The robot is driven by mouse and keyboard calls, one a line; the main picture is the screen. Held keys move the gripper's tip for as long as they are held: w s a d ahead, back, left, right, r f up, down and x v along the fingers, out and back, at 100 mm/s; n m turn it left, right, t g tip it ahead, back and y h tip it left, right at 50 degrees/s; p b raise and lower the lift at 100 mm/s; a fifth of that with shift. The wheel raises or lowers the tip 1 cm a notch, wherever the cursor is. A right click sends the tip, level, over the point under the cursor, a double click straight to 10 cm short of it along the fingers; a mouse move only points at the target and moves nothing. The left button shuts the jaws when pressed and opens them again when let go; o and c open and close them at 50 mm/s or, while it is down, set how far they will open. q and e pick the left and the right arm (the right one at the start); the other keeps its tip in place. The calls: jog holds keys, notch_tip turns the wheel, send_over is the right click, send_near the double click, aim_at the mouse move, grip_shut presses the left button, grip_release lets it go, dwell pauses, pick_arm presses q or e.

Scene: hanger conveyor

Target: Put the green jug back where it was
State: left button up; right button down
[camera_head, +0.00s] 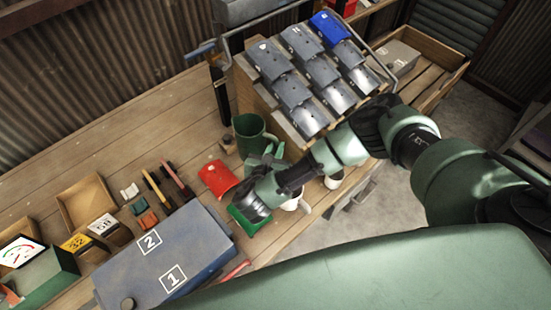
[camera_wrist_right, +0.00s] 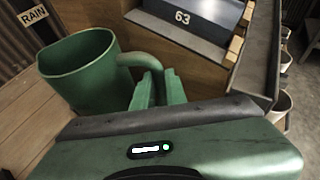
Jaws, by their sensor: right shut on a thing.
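The green jug (camera_head: 248,133) is near the front left corner of the slanted rack, above or on the wooden bench; I cannot tell whether its base touches the wood. In the wrist view the jug (camera_wrist_right: 82,78) is at the left, with its open mouth up and its handle to the right. My right gripper (camera_wrist_right: 158,88) is shut on the jug's handle. The gripper (camera_head: 268,162) also shows beside the jug in the head view. The jug's lower part is partly hidden. My left gripper is not in view.
A blue-grey box (camera_head: 170,258) is at the front. Bare bench planks (camera_head: 130,140) lie to the left.

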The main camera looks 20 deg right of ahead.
notch_tip(320, 180, down, 6)
jog(key=shift+f, duration=0.15)
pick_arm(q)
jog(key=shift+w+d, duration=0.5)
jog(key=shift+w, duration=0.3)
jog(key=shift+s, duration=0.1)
pick_arm(e)
jog(key=shift+f, duration=0.2)
jog(key=c, duration=1.7)
grip_release()
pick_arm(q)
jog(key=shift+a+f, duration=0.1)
